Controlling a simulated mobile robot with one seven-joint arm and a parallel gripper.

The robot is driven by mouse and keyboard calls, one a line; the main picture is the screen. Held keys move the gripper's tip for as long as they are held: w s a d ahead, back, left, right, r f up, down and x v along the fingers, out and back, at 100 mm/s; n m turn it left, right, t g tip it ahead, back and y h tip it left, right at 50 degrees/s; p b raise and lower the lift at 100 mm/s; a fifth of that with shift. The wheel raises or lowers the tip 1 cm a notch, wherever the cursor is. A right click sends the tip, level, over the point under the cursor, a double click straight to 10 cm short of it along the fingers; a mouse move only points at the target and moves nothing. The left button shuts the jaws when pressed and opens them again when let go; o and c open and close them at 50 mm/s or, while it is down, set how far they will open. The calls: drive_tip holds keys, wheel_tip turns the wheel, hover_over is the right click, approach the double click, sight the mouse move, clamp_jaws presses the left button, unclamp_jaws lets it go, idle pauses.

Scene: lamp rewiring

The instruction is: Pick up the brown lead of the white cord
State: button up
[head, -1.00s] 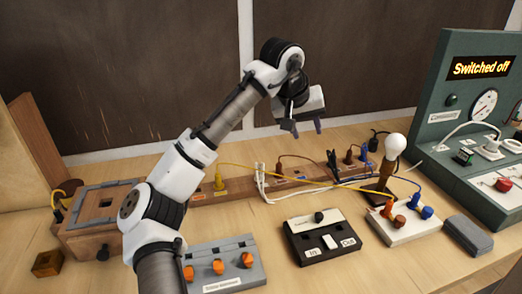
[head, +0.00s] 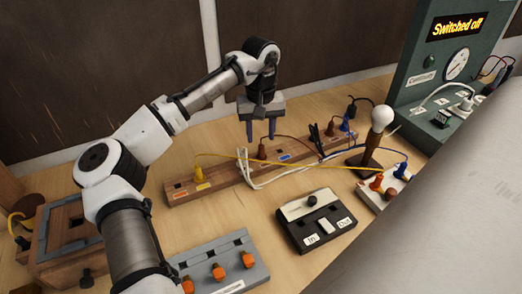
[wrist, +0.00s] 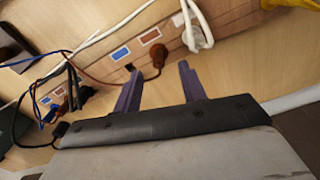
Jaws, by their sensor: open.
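My gripper (head: 260,136) is open, its two dark fingers pointing down just above the wooden rail (head: 222,184). A brown plug (head: 262,152) with a brown lead stands in the rail just below the fingers. In the wrist view, this plug (wrist: 157,52) shows between and beyond the fingertips (wrist: 160,71), apart from them. The white cord (head: 246,172) drapes over the rail just left of the plug, and it also shows in the wrist view (wrist: 198,28). I cannot tell where its brown lead joins it.
A yellow plug (head: 198,174) sits at the rail's left, with its wire crossing to the right. Brown (head: 329,129) and blue (head: 345,124) plugs crowd the right end by the bulb (head: 382,118). A black switch box (head: 322,240) stands in front.

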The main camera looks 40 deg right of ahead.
sight(261, 145)
drive_tip(key=shift+w+d+f+p, duration=0.1)
drive_tip(key=shift+f+p, duration=0.45)
drive_tip(key=shift+f, duration=0.9)
drive_tip(key=shift+d+f+p, duration=0.1)
drive_tip(key=shift+f+p, duration=0.4)
drive_tip(key=shift+f, duration=0.9)
clamp_jaws()
